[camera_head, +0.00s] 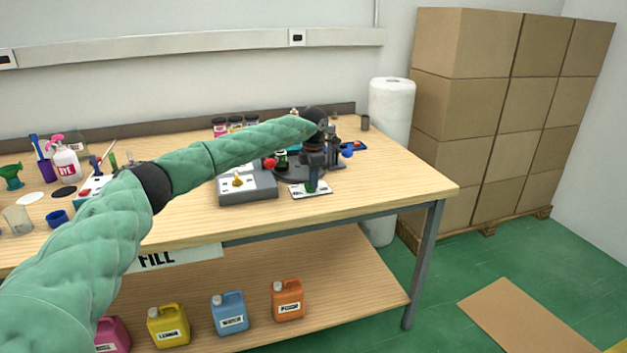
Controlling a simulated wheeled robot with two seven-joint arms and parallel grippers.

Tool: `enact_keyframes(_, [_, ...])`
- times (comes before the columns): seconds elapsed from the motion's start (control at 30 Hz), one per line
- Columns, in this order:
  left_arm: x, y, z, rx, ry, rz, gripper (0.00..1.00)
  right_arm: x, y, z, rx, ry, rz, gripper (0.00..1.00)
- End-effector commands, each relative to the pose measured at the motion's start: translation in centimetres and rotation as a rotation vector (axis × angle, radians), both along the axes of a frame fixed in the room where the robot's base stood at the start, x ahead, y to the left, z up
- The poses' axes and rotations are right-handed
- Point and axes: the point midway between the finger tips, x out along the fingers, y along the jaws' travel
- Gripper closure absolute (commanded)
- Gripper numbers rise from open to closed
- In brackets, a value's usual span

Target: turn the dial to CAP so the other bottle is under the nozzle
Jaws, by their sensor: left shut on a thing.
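My left gripper (312,178) points down over a small white plate with dark markings (324,191) near the table's front edge. It is shut on the dial, which is mostly hidden by the fingers; a bit of green shows at their tips. I cannot read the plate's markings or the dial's setting. Behind the gripper is a dark round turntable (287,176). A small bottle with green in it (282,159) stands at its left. The nozzle and any other bottle are hidden behind my arm and gripper or too small to tell. My right gripper is not in view.
A grey box with a gold piece on its pale top (262,191) stands left of the plate. A red ball (270,163) and a blue knob (347,153) flank the turntable. The table (400,187) is clear to the right. Stacked cartons (480,100) stand beyond.

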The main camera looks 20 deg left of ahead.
Motion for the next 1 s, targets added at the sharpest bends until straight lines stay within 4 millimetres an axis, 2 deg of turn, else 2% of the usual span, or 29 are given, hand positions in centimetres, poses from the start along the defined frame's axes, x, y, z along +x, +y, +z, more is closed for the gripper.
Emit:
enact_keyframes(0.23, [0.1,0.1,0.3,-0.001,-0.004,0.001,1.0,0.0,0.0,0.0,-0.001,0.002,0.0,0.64])
enact_keyframes(0.27, [0.1,0.1,0.3,-0.001,-0.004,0.001,0.84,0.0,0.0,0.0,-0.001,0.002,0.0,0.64])
enact_keyframes(0.37, [0.1,0.1,0.2,0.0,-0.004,0.001,0.66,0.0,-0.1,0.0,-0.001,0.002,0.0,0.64])
enact_keyframes(0.77, [0.0,0.0,0.5,0.0,-0.001,0.001,0.66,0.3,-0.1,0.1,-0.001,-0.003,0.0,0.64])
enact_keyframes(1.0, [0.1,0.0,3.0,-0.001,-0.003,0.001,0.66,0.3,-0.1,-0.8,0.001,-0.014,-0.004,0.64])
